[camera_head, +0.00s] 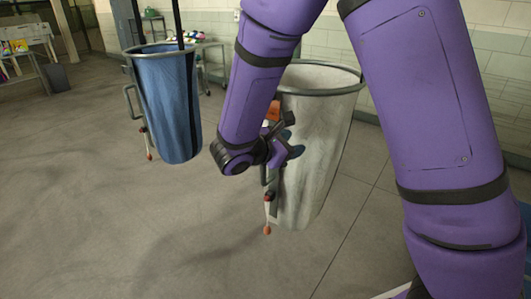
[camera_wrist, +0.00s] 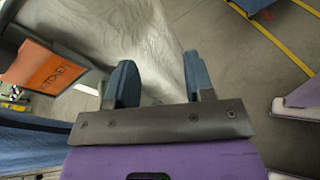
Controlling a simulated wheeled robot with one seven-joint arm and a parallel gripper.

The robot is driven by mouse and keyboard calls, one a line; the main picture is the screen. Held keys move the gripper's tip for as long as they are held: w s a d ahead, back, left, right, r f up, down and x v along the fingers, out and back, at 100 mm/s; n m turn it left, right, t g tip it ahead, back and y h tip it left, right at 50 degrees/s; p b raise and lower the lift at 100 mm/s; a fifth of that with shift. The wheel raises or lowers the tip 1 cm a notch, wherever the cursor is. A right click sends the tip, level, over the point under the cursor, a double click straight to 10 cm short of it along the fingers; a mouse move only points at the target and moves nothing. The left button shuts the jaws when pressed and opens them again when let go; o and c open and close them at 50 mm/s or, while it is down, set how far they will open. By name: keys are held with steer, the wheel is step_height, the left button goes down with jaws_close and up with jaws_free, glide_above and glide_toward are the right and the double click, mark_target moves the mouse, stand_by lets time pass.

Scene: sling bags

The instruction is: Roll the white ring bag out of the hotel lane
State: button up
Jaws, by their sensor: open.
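The white ring bag (camera_head: 322,150) hangs from a grey metal ring, right of centre in the head view. My arm covers its left side and part of its rim. My gripper (camera_head: 292,143) is at the bag's near left side, beside an orange tag (camera_head: 273,110). In the wrist view the white bag fabric (camera_wrist: 130,30) lies beyond my gripper (camera_wrist: 160,82), whose two fingers are apart with nothing seen clasped. The orange tag there (camera_wrist: 55,68) seems to read "KITCHEN". Whether the fingers touch the bag I cannot tell.
A blue ring bag (camera_head: 168,105) with a side handle stands to the left. Carts and a table (camera_head: 25,40) with items are at the back left. Yellow floor lines (camera_wrist: 272,38) show at the wrist view's upper right. The front left floor is clear.

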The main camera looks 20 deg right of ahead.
steer(key=w+a+f+n+t+y, duration=0.2)
steer(key=w+a+f+n+t, duration=0.2)
steer(key=a+f+n+t, duration=0.5)
steer(key=w+d+g, duration=0.1)
steer(key=w+d, duration=0.5)
steer(key=w, duration=0.2)
steer(key=shift+f+m, duration=0.25)
steer(key=shift+m, duration=0.05)
steer(key=shift+w+d, duration=0.1)
jaws_close()
